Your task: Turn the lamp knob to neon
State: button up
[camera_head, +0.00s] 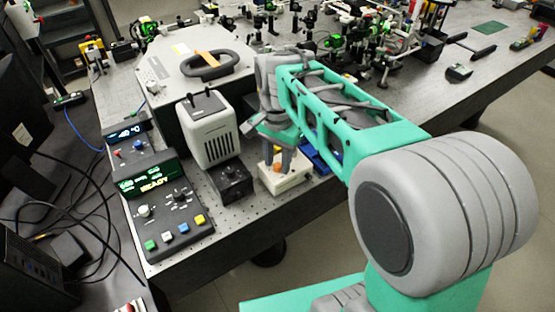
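The control panel (160,231) stands at the left front of the bench, with a green display reading "READY". It carries a pale knob (143,211), a dark knob (180,196) with markings around it, and several coloured buttons. A small black box (236,186) with a dark knob sits to its right, in front of a pale vented housing (207,131). I cannot tell which knob is the lamp knob, and the labels are too small to read. My gripper (278,163) points down over a white box (288,184) with an orange part, right of the black box. Its finger opening is unclear.
A large grey instrument (184,75) with a dark handle stands behind the pale housing. Blue trays (318,160) lie beside the white box, partly behind my arm. Optics crowd the bench's back. Black cables hang at the left. The bench's front edge is close to these boxes.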

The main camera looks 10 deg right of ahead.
aim_at(278, 165)
jog(key=shift+o, duration=0.5)
jog(key=shift+r, duration=0.1)
notch_tip(278, 165, up, 8)
jog(key=shift+f, duration=0.2)
